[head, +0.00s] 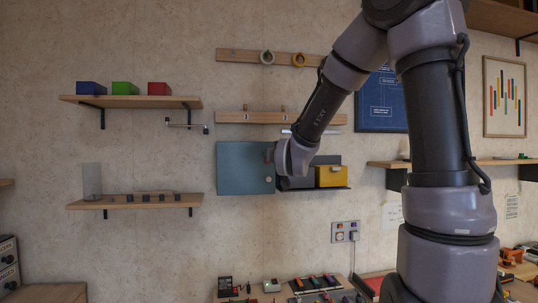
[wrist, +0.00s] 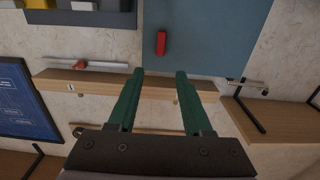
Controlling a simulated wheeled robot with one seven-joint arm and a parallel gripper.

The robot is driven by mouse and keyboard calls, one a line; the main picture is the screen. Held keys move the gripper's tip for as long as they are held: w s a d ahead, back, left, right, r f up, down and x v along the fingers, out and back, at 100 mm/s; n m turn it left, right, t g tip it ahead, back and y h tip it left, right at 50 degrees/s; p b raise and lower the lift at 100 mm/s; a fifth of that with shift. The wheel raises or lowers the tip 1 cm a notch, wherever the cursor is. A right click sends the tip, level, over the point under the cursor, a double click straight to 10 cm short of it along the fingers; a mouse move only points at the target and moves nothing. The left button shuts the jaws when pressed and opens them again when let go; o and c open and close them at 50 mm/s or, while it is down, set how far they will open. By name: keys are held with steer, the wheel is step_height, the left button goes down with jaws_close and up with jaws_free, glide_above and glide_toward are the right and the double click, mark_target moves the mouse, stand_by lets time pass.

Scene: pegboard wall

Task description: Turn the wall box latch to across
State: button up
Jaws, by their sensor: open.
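The wall box (head: 240,168) is a flat blue-grey door panel on the wall in the head view. Its face also fills the upper middle of the wrist view (wrist: 220,40). The latch (wrist: 161,43) is a small red bar on that face near one side edge, lying up-and-down in the wrist picture. In the head view I cannot make it out clearly beside my gripper. My gripper (wrist: 160,73) is open and empty, with two green fingers apart. Its fingertips point toward the latch, which shows just beyond and between them; no contact is visible. In the head view my gripper (head: 271,155) is at the box's right edge.
A wooden peg rail (head: 238,117) runs above the box. A yellow bin (head: 331,176) stands on a dark shelf just right of it. Shelves with blocks (head: 130,101) and dark pieces (head: 130,202) are at left. A cluttered bench lies below.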

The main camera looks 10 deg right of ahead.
steer(key=w, duration=0.9)
jaws_close()
